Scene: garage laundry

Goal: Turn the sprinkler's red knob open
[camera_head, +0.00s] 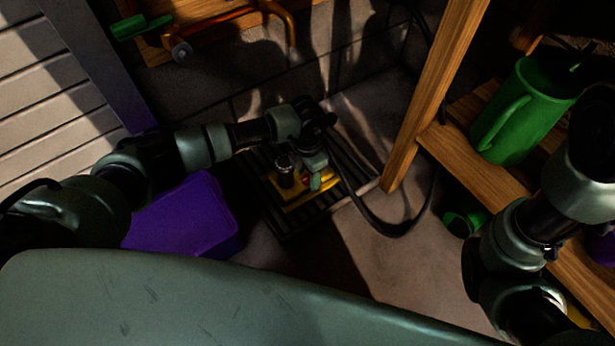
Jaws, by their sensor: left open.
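The sprinkler (295,199) has a yellow base and sits on a dark slatted grate on the floor, in the middle of the head view. A small red spot, likely its red knob (305,181), shows just beside my left gripper. My left gripper (318,180) reaches down from the left over the sprinkler and is open around or close beside the knob; I cannot tell whether it touches. The gripper and wrist hide part of the sprinkler. My right arm comes in at the right edge, and its gripper is not visible.
A black hose (385,226) curves on the floor right of the grate (268,212). A purple box (190,218) stands left of it. A wooden shelf (470,167) with a green watering can (515,125) is at the right. An orange clamp (225,35) hangs at the back wall.

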